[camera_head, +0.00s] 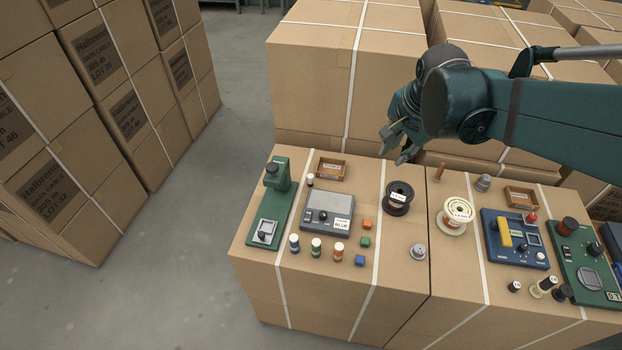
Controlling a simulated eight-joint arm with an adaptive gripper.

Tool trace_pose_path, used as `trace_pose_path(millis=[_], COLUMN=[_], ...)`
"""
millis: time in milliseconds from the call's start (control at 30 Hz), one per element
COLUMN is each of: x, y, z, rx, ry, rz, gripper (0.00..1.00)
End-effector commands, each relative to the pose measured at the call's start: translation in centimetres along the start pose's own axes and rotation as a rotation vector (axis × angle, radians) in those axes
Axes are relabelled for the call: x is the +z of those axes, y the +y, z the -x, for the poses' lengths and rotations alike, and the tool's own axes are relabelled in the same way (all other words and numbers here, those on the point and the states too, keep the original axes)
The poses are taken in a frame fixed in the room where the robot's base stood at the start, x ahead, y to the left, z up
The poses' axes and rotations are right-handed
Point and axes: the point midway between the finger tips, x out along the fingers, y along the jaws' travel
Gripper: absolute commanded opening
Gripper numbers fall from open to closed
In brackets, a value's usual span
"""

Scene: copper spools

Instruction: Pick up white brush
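I cannot make out a clear white brush in the head view; several small pale items on the boxes are too small to tell. One is a small white and dark upright piece (310,180) by a brown tray. Others are a cream and dark piece (543,286) and a white and dark piece (514,287) at the front right. My gripper (398,151) hangs above the back edge of the boxes, behind the black spool, fingers apart and pointing down. I see nothing between the fingertips.
Taller boxes (330,80) stand behind.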

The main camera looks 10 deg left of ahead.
Motion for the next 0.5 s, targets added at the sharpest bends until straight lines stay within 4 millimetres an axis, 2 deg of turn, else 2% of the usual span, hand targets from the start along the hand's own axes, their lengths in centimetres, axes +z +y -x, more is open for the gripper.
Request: trace_pose_path(millis=[33,500], x=[0.1,1.9], y=[-0.9,-7.6], z=[-0.6,-6.8], rx=[0.006,0.084], ry=[-0.007,-0.056], rz=[-0.022,-0.275], gripper=[0.20,0.20])
